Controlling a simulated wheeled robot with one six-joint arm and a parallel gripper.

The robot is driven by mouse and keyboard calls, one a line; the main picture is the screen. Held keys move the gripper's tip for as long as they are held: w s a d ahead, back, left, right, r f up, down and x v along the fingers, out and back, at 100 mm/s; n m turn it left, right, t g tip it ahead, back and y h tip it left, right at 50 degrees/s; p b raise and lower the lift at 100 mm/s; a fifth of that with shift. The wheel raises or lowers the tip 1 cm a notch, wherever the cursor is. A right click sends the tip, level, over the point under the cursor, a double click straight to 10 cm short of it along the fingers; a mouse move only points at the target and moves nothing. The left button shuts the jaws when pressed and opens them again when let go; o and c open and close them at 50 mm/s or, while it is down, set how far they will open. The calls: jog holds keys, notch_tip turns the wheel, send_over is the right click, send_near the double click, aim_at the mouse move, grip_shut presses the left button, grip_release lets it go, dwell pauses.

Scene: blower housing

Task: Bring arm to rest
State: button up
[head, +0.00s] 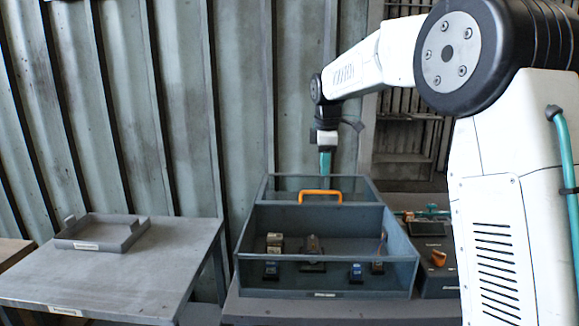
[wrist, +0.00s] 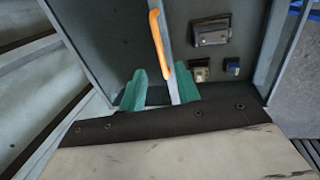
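My gripper (head: 325,165) hangs down from my raised arm above the back part of a grey-blue housing box (head: 330,293). Its teal fingers show apart in the wrist view (wrist: 160,92), with nothing seen clamped between them. An orange handle (head: 320,196) stands on the box's middle divider, just below and in front of the fingertips in the head view. In the wrist view the handle (wrist: 158,45) and the divider edge show beyond and between the fingers. The fingers look clear of the handle.
Several small blocks (head: 274,243) sit in the box's front compartment. A dark tray with parts (head: 438,257) stands right of the box. A grey table (head: 120,265) at left bears a shallow grey tray (head: 102,232). A corrugated wall (head: 150,110) rises behind.

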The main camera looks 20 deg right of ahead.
jog(key=s+a+f+m, duration=0.1)
jog(key=s+m, duration=0.3)
jog(key=s, duration=1.1)
jog(key=s+a+f+m, duration=0.2)
jog(key=s+m, duration=0.3)
jog(key=s, duration=1)
jog(key=s+a+f+m, duration=0.1)
jog(key=s+f+m, duration=0.2)
jog(key=s, duration=1.2)
jog(key=shift+s+a+m+g+y, duration=0.25)
jog(key=shift+m+g+y, duration=0.05)
jog(key=shift+m, duration=0.9)
